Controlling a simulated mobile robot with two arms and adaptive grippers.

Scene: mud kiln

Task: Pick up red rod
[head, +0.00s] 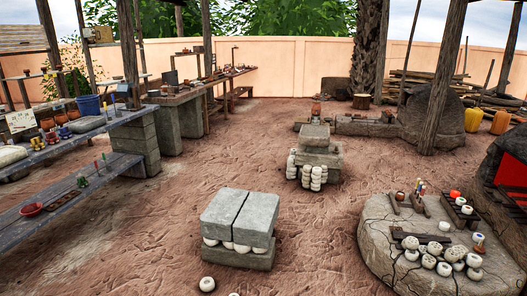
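Neither of my grippers shows in the head view. Several thin upright coloured sticks (420,188), some reddish, stand in a small holder on the round stone slab (385,250) at the right. They are too small to tell which one is a red rod. More small thin upright pieces, one reddish (104,158), stand at the low wooden bench (60,190) on the left. I cannot tell whether that one is a rod.
A block stack (240,220) stands on the ground at front centre, with another (315,150) behind it. A white round piece (207,284) lies on the ground. White pots (444,269) crowd the slab's front. A dark kiln with a red opening (510,172) stands far right. Open dirt lies between.

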